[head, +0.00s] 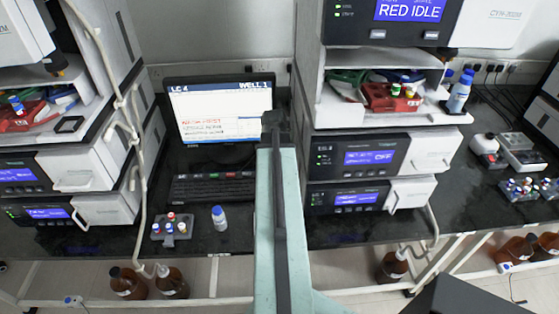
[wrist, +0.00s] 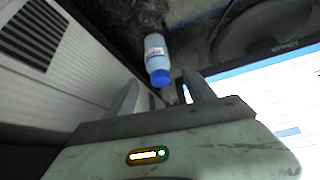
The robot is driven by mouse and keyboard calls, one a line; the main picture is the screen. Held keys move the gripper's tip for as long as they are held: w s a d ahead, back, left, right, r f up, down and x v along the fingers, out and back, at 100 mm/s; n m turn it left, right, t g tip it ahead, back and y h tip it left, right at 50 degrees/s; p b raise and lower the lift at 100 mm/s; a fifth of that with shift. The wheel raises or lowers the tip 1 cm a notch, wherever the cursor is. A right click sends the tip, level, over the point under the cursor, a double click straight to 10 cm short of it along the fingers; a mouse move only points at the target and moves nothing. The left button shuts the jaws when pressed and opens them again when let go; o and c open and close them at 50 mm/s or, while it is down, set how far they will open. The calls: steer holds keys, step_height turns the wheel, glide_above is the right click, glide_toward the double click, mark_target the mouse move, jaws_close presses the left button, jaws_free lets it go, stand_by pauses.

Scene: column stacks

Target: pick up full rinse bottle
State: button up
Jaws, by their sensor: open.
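In the wrist view a pale bottle (wrist: 155,48) with a blue cap and a label stands beyond my gripper (wrist: 164,92), its cap toward the gap between the open, empty fingers. It is between a white panelled wall and the monitor, and seems clear of the fingers. I do not see this spot in the head view, where my arm and gripper (head: 273,118) block it. The head view shows a white blue-capped bottle (head: 219,218) on the bench in front of the keyboard, and another bottle (head: 460,92) on the right stack's shelf. Fill levels are not clear.
The monitor (head: 222,108) and keyboard (head: 213,188) stand between the left and right instrument stacks (head: 365,157). A small vial rack (head: 172,229) sits on the bench. Brown bottles (head: 128,284) stand below. The wrist view shows the white wall (wrist: 75,65) close on the left and the screen (wrist: 265,95) on the right.

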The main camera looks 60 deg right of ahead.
steer(key=b+x, duration=0.2)
steer(key=x, duration=0.1)
steer(key=shift+d+f, duration=0.1)
steer(key=shift+f, duration=0.25)
steer(key=shift+r, duration=0.15)
steer(key=c, duration=1.1)
steer(key=shift+r+p, duration=0.15)
steer(key=shift+p, duration=0.15)
steer(key=shift+w+r+p, duration=0.15)
steer(key=shift+r+p, duration=0.2)
step_height(320, 180, up, 6)
steer(key=p, duration=0.6)
steer(key=shift+r, duration=0.15)
steer(key=w+a, duration=1.1)
steer(key=w, duration=0.5)
steer(key=shift+a, duration=0.35)
